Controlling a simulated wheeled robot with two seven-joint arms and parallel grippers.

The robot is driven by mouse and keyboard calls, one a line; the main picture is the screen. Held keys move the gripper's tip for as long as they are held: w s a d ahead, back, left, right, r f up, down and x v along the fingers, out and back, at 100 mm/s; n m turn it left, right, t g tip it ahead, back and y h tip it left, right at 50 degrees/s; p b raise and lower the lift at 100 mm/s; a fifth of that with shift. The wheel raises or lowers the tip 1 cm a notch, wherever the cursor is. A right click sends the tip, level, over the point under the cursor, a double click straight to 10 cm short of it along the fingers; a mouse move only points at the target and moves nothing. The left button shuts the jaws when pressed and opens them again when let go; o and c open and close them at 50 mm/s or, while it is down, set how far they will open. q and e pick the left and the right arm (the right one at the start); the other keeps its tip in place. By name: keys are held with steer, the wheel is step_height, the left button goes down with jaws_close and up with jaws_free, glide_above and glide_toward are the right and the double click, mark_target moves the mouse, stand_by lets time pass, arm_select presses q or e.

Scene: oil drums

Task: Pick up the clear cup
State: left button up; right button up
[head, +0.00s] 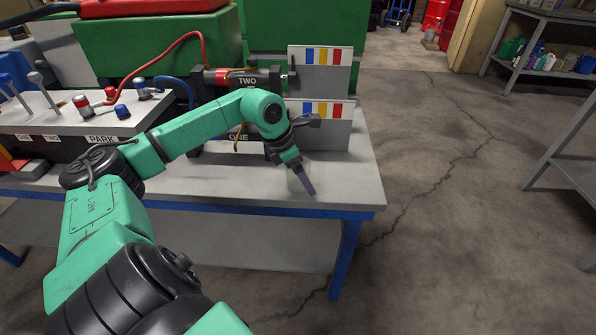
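My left gripper (301,177) is low over the right end of the grey workbench (240,185), near its front edge. A faint, pale see-through shape, likely the clear cup (293,183), stands on the bench right at the finger. The finger and wrist partly cover it. I cannot tell whether the fingers are around it or beside it, or whether they touch it. My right gripper is not in view.
Grey boxes with coloured stripes (328,128) stand just behind the gripper. A control panel with levers (75,110) and cylinders marked ONE and TWO (240,78) fill the left and middle. Open cracked floor (430,180) lies to the right, then metal shelves (540,75).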

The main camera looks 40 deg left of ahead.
arm_select(q)
steer(key=c, duration=1.3)
steer(key=shift+r, duration=0.1)
